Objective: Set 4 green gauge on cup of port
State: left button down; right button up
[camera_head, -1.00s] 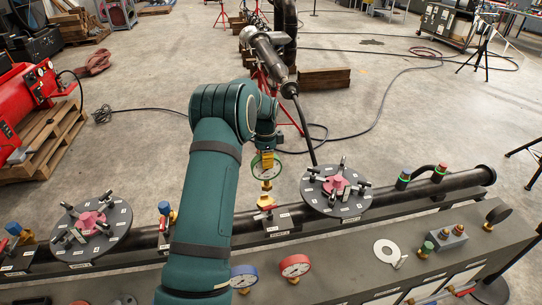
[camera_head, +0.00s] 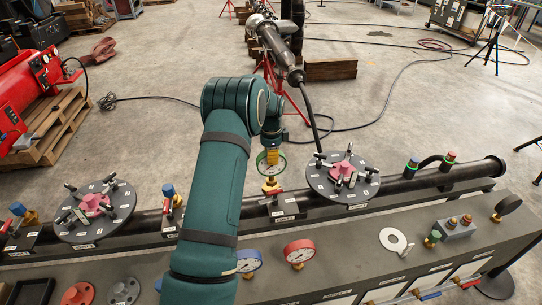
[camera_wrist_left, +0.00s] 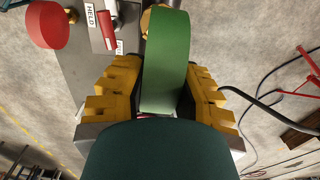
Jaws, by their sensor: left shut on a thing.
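The green gauge (camera_head: 265,167) has a white dial and a green rim, and stands roughly upright over the pipe. My left gripper (camera_head: 272,155) is shut on it from above. In the left wrist view the gauge's green rim (camera_wrist_left: 167,60) lies between the yellow fingers (camera_wrist_left: 165,90). Below the gauge is a brass fitting (camera_head: 271,186) at a port with a red handle, on a labelled block (camera_head: 284,207). I cannot tell whether the gauge's stem touches the cup. The dark gripper body hides part of the wrist view. My right gripper is not in view.
Round black flange plates with clamps stand at the right (camera_head: 325,184) and left (camera_head: 113,222) of the port. Blue (camera_head: 248,261) and red (camera_head: 299,252) gauges are on the grey bench in front. A blue-topped valve (camera_head: 169,192) stands left of my arm.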

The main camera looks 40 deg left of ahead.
pick_arm(q)
jog(key=shift+f, duration=0.15)
jog(key=shift+f+b, duration=0.8)
jog(key=shift+f, duration=0.25)
jog(key=c, duration=0.8)
grip_release()
jog(key=shift+o, duration=0.2)
notch_tip(320, 180, up, 12)
jog(key=shift+r, duration=0.1)
jog(key=shift+s, duration=0.1)
